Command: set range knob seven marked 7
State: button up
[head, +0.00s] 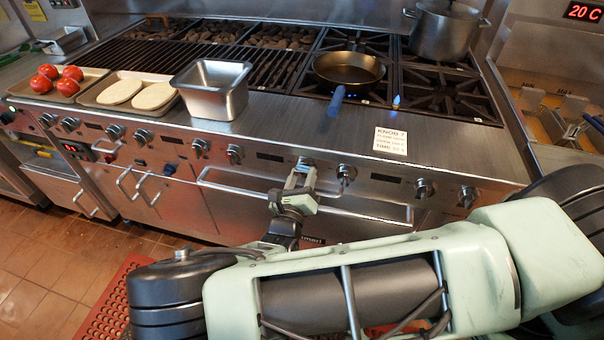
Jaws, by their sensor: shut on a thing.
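The range front carries a row of round metal knobs. My gripper (301,177) is at the front panel, shut on the knob (306,162) just right of the middle of the row. Only the knob's upper part shows above my fingers, so its pointer and any number on it cannot be read. A white card (390,141) lies on the steel ledge to the right, headed "KNOB 7", with smaller lines below that are hard to read. Another knob (346,174) sits close to the right of my gripper.
A pot (443,29), steel bin (212,90), and trays of bread (121,91) and tomatoes (56,80) stand around. An oven handle (370,214) runs below the knobs.

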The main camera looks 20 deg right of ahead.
jog(key=shift+f+n, duration=0.15)
jog(key=shift+n, duration=0.15)
jog(key=o, duration=1)
jog(key=b+v, duration=0.3)
jog(key=v, duration=1.4)
jog(key=shift+s+a, duration=0.1)
jog(key=shift+s, duration=0.15)
